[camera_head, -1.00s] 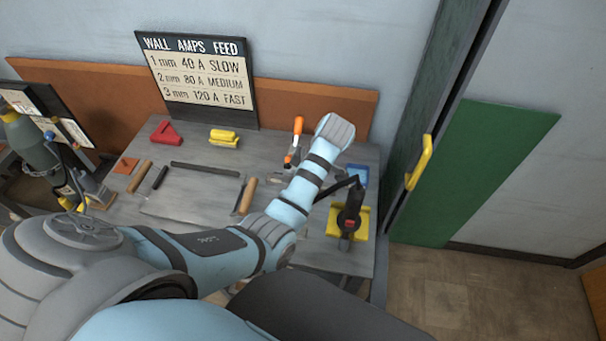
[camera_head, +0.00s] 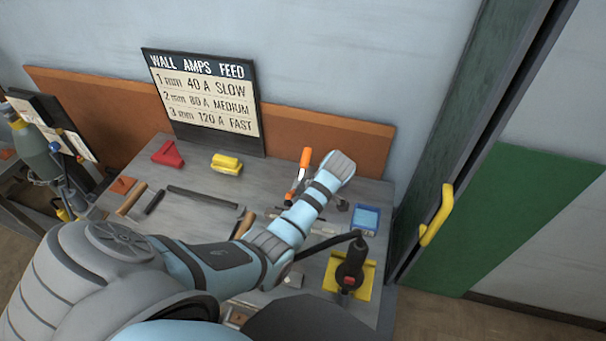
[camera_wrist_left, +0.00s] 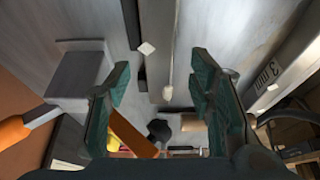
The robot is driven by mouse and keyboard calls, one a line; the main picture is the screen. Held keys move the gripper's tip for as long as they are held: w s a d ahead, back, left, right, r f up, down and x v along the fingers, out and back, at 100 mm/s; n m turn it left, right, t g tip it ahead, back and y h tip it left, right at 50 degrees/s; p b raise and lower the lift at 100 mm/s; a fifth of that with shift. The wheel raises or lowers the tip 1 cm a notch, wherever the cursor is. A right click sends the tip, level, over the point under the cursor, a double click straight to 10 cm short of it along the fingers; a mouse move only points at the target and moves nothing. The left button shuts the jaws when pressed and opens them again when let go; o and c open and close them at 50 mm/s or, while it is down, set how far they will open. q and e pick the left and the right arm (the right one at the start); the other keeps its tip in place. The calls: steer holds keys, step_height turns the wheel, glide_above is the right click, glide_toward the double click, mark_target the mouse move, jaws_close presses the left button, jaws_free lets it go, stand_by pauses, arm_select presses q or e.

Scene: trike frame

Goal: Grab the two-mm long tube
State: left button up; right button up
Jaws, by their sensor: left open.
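My left arm reaches over the workbench in the head view, and its wrist hides the gripper there. In the left wrist view my left gripper (camera_wrist_left: 162,95) is open, with teal finger pads apart and nothing clearly held between them. A long grey bar or tube with a "3 mm" label (camera_wrist_left: 265,75) lies to the right of the right finger. I see no readable two-mm label on a tube, so I cannot tell which piece is the two-mm long tube. My right gripper is not in view.
The grey workbench (camera_head: 190,216) holds a red piece (camera_head: 168,154), a yellow block (camera_head: 227,163), a dark bar (camera_head: 203,196), a blue tray (camera_head: 367,219) and a black tool on a yellow pad (camera_head: 349,275). A settings board (camera_head: 205,105) stands behind.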

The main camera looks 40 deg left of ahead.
arm_select(q)
steer(key=x, duration=0.3)
steer(key=shift+a, duration=0.15)
steer(key=shift+r, duration=0.15)
steer(key=shift+c, duration=0.8)
jaws_close()
steer(key=shift+r, duration=0.1)
